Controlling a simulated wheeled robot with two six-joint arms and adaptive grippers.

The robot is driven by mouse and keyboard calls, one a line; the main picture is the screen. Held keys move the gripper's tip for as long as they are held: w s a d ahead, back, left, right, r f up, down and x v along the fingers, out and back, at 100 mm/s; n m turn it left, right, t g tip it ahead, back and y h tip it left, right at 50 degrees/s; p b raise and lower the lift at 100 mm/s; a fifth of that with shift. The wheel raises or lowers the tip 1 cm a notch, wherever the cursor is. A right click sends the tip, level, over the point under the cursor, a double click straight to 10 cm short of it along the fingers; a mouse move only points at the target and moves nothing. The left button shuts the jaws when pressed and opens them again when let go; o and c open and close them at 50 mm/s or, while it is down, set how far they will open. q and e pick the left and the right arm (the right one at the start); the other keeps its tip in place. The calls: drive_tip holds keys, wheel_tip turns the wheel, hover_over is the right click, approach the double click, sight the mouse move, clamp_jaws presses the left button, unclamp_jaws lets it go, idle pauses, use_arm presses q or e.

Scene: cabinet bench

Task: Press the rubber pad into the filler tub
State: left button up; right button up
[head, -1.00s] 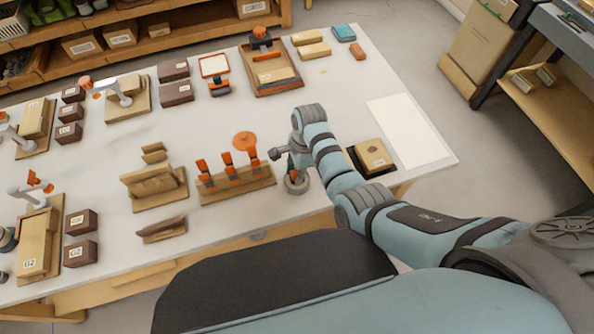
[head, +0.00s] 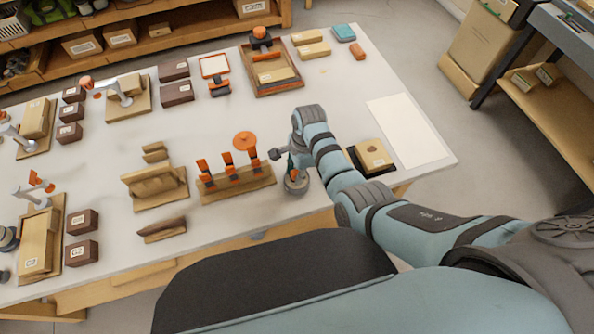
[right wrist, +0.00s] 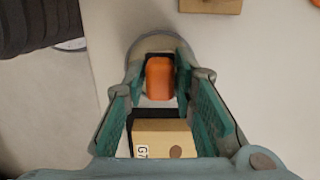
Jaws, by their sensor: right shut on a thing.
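My right gripper (head: 294,168) points down at the grey round filler tub (head: 297,186) near the table's front edge. In the right wrist view its teal fingers (right wrist: 160,75) are closed on an orange block-like piece (right wrist: 158,78), which seems to be the rubber pad. A dark part shows just behind it. The tub's grey rim (right wrist: 150,40) shows around and beyond the fingertips. The tub's inside is mostly hidden by the fingers and the pad, so I cannot tell whether they touch. My left gripper is not in view.
A wooden rack (head: 236,187) with orange-handled tools stands close left of the tub. A wooden block (head: 370,152) with a label sits on a black base to the right. A white sheet (head: 408,130) lies at the table's right end. The front edge is close.

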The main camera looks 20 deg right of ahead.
sight(295, 172)
drive_tip(key=shift+s, duration=0.1)
wheel_tip(295, 172, up, 3)
drive_tip(key=p, duration=0.3)
drive_tip(key=shift+f, duration=0.1)
drive_tip(key=shift+r+b, duration=0.25)
drive_tip(key=shift+b, duration=0.05)
drive_tip(key=shift+r, duration=1.85)
